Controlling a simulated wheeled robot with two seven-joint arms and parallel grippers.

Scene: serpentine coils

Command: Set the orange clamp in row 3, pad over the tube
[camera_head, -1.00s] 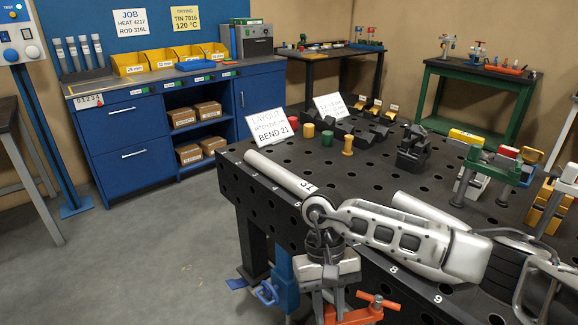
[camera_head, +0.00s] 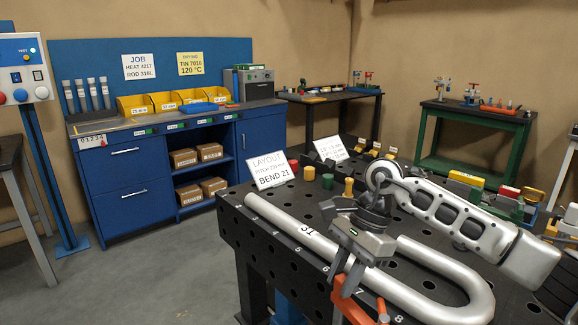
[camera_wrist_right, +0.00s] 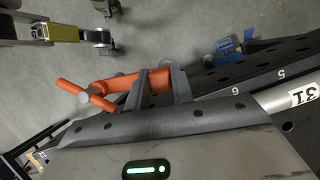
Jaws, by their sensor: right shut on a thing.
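The orange clamp (camera_head: 347,302) is in the jaws of my right gripper (camera_head: 351,266), near the numbered front edge of the black table. In the right wrist view the clamp (camera_wrist_right: 118,88) lies across the fingers (camera_wrist_right: 160,90), with floor behind it, beside the table edge. The silver tube (camera_head: 430,263) is a U-bend lying on the table, its round end at the right. It carries a "31" label, also visible in the right wrist view (camera_wrist_right: 303,97). My gripper and clamp cover part of the tube and the front edge. Row 3 is not clearly readable. My left gripper is out of view.
The perforated table (camera_head: 240,221) has numbers along its front edge. A layout card (camera_head: 270,170), a yellow peg (camera_head: 348,187) and red and green pieces stand behind the tube. Yellow, red and green parts sit at the right. A blue cabinet (camera_head: 120,175) stands beyond open floor.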

